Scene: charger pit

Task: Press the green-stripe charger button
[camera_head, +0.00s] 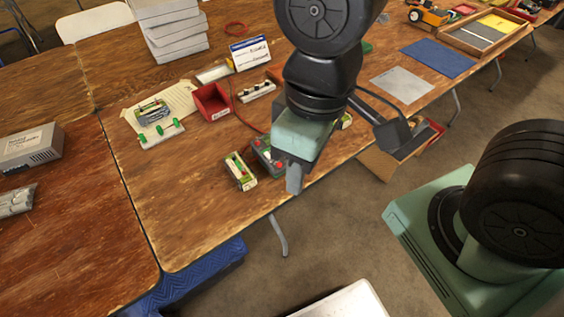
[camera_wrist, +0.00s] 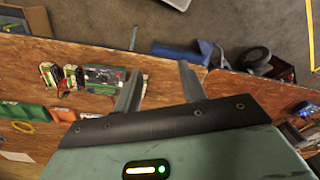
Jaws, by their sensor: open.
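My gripper (camera_head: 294,182) hangs over the front edge of the table (camera_head: 200,205), pointing down. In the wrist view its two fingers (camera_wrist: 158,82) stand apart with nothing between them. A small pale box with green and red parts (camera_head: 241,172) lies near the table's front edge, left of my gripper. A dark grey box with red parts (camera_head: 265,152) sits just behind it, partly hidden by my gripper. I cannot tell which one is the green-stripe charger, and no button is clear. In the wrist view several small devices (camera_wrist: 50,75) lie left of the fingers.
A red bin (camera_head: 212,103), a white strip with green knobs (camera_head: 162,133), a strip with dark knobs (camera_head: 257,91) and a small sign (camera_head: 250,53) stand farther back. White stacked boxes (camera_head: 172,30) are at the back. Bare wood lies left of the pale box.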

